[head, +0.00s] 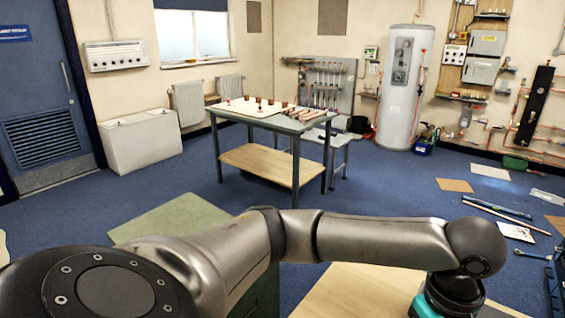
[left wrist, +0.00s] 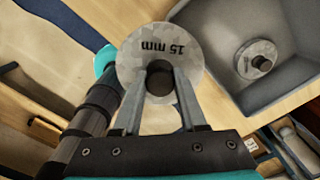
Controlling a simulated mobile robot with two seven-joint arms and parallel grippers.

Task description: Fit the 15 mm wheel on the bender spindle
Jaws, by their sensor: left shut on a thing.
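The 15 mm wheel (left wrist: 135,68) is a pale grey mottled disc marked "15 mm" in the left wrist view; the lettering appears upside down. My left gripper (left wrist: 161,74) is shut on it, with its two fingers on either side of the dark hub at the centre. The wheel is held over a wooden surface, beside a grey tray. In the head view my left arm crosses the lower part of the picture, and its gripper is below the edge. My right gripper is not in view. I cannot make out the bender spindle in either view.
The grey tray (left wrist: 225,82) holds another pale wheel (left wrist: 243,66) with a dark hub. A workbench (head: 287,122) stands across the room.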

